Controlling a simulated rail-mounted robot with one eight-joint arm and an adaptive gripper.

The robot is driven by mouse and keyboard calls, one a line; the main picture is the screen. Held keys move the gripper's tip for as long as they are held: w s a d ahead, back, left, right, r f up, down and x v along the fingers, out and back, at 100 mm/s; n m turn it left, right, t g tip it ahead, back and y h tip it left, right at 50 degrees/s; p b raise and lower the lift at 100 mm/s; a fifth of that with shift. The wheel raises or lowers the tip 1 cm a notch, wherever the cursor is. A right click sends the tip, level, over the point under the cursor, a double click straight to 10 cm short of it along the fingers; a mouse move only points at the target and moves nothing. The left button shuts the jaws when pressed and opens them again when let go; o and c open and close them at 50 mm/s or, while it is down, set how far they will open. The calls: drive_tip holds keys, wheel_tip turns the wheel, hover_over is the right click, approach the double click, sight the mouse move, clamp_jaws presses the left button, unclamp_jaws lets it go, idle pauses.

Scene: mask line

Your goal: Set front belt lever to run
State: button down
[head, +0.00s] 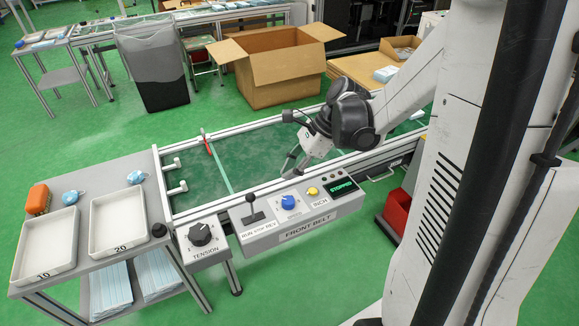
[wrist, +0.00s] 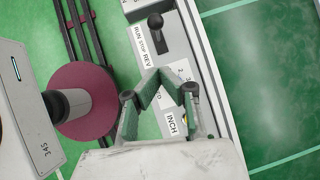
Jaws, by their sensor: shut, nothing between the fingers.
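The front belt panel (head: 300,215) is a grey box at the belt's near edge. Its black ball-topped lever (head: 252,202) stands roughly upright above a RUN STOP REV label. The panel display (head: 341,188) reads STOPPED. In the wrist view the lever (wrist: 156,24) stands in its slot at the top middle, its base near the word STOP. My gripper (head: 291,170) is over the belt behind the panel, right of the lever. In the wrist view my gripper (wrist: 158,76) is shut and empty, apart from the lever, and hides part of the dial and INCH area.
A blue dial (head: 288,202) and yellow button (head: 312,191) sit right of the lever. The tension knob box (head: 205,245) is to its left. A side table holds two white trays (head: 118,222). The green belt (head: 250,155) behind the panel is mostly bare.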

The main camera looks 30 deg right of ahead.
drive_tip(key=s+b+x, duration=0.1)
drive_tip(key=x, duration=0.4)
drive_tip(key=b, duration=0.1)
approach(252, 208)
drive_tip(key=shift+w+x, duration=0.15)
drive_tip(key=shift+x, duration=0.55)
drive_tip(key=shift+w+x, duration=0.15)
drive_tip(key=shift+x, duration=0.55)
drive_tip(key=shift+a+r, duration=0.15)
drive_tip(key=shift+r, duration=0.05)
